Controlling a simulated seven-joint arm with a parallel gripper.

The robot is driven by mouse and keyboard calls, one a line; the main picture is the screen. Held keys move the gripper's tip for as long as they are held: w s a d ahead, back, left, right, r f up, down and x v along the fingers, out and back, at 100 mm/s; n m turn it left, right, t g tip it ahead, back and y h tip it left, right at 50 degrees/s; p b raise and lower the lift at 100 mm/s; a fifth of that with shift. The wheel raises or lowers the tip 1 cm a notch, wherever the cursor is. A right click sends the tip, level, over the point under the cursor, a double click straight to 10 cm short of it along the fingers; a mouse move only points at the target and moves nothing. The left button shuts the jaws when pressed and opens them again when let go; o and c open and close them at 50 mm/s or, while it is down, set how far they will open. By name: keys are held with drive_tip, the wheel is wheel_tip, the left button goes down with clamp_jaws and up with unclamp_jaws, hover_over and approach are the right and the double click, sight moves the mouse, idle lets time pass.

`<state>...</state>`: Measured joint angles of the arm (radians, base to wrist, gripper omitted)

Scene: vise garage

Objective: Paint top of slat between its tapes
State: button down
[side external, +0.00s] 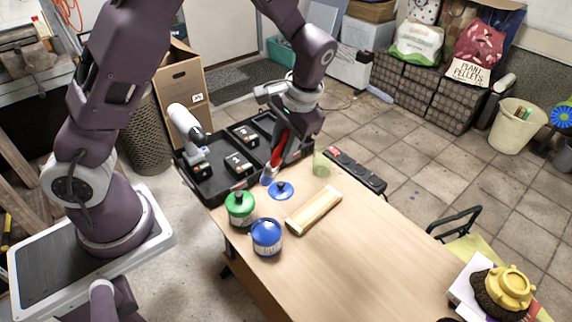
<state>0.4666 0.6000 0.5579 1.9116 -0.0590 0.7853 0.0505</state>
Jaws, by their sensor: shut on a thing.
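The slat (314,210) is a pale wooden bar lying at an angle on the table. Its top looks cream; the tapes are too small to tell apart. My gripper (280,150) is above the table's far left part, behind the slat, shut on a red-handled brush (277,149). The brush tip (267,179) points down, close to the tray's near edge; whether it touches anything is unclear. A blue paint can (267,238) stands open left of the slat. A blue lid with a dark knob (281,190) lies between tip and slat.
A green can with its knobbed lid on (240,207) stands beside the blue can. A black divided tray (213,196) holds small dark boxes. A greenish clear cup (321,164) and a black strip (357,171) lie beyond the slat. The table's right part (370,265) is clear.

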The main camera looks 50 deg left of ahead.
drive_tip(key=w+d+f+n, duration=0.1)
drive_tip(key=w+d+f, duration=0.2)
drive_tip(key=d+f, duration=0.2)
drive_tip(key=shift+d+f+t+y, duration=0.3)
drive_tip(key=shift+d+t, duration=0.1)
drive_tip(key=shift+d, duration=0.8)
drive_tip(key=shift+r, duration=0.2)
